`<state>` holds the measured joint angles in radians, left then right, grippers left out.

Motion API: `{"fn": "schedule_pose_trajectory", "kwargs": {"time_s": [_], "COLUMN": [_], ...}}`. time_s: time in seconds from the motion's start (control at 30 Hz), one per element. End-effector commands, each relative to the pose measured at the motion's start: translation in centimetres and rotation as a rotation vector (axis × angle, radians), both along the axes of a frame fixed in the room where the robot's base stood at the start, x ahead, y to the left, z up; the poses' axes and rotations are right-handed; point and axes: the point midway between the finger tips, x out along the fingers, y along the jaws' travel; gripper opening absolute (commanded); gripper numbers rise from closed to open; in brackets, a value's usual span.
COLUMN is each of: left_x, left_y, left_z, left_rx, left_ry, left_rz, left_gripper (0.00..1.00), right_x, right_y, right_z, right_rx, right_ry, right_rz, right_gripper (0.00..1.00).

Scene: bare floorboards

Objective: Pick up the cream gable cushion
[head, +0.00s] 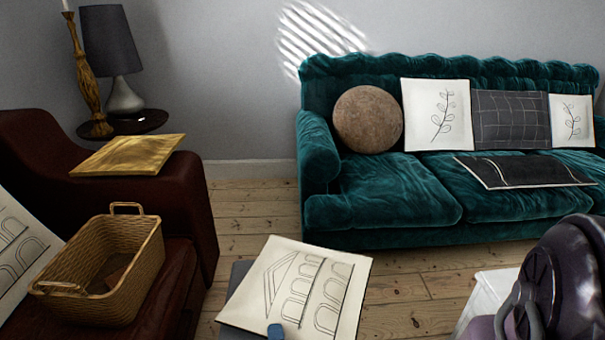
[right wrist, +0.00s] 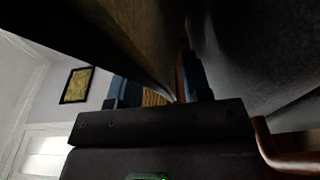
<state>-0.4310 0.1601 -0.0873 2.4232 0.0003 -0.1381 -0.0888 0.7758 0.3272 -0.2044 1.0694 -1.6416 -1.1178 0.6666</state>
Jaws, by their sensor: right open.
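The cream gable cushion (head: 318,283), with a line drawing of a gable and arches, lies tilted at the bottom middle of the head view. A dark grey surface shows beneath its left side. A blue fingertip of my right gripper (head: 275,331) shows over its near edge; the rest is below the picture. In the right wrist view my right gripper (right wrist: 160,88) is open, its blue fingers apart with a dark surface running close between them. I cannot tell whether the cushion's edge is between the fingers. My left gripper is not in view.
A dark red armchair (head: 190,215) stands left, bearing a wicker basket (head: 135,245), a gold cushion (head: 130,155) and another arch-print cushion (head: 15,250). A green sofa (head: 385,195) with several cushions stands behind. Bare floorboards (head: 250,210) lie between. A white object (head: 490,295) is at lower right.

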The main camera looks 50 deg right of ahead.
Motion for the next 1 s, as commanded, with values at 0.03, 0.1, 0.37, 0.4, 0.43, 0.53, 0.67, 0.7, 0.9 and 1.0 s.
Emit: {"fn": "schedule_pose_trajectory", "kwargs": {"time_s": [0.03, 0.1, 0.37, 0.4, 0.43, 0.53, 0.67, 0.7, 0.9, 1.0], "left_x": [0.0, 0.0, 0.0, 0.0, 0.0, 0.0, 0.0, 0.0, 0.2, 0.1], "left_y": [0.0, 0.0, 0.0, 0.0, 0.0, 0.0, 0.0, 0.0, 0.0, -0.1], "left_z": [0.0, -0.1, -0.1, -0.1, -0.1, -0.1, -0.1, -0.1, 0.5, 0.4], "left_rx": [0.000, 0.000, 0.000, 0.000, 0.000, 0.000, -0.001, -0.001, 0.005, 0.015], "left_ry": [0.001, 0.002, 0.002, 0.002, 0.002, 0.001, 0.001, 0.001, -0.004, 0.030], "left_rz": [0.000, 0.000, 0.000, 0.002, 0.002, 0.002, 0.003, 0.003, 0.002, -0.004], "left_gripper": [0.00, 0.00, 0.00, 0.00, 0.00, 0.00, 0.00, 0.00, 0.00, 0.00], "right_x": [0.0, 0.0, 0.0, 0.0, 0.0, 0.1, 0.1, 0.1, 0.3, 0.4], "right_y": [0.0, 0.0, 0.0, 0.0, 0.0, 0.0, 0.0, 0.0, -0.1, -0.1], "right_z": [0.0, 0.0, 0.0, 0.0, 0.0, 0.1, 0.1, 0.1, 1.4, 3.1], "right_rx": [0.001, 0.000, 0.000, 0.000, 0.000, -0.003, -0.003, -0.003, -0.004, -0.002], "right_ry": [0.001, 0.000, 0.000, 0.000, 0.000, -0.002, -0.002, -0.002, -0.007, -0.013], "right_rz": [0.000, 0.000, 0.000, 0.000, 0.000, 0.000, 0.000, 0.000, 0.000, -0.001], "right_gripper": [0.45, 0.45, 0.09, 0.03, 0.00, 0.00, 0.00, 0.00, 0.00, 0.00]}}
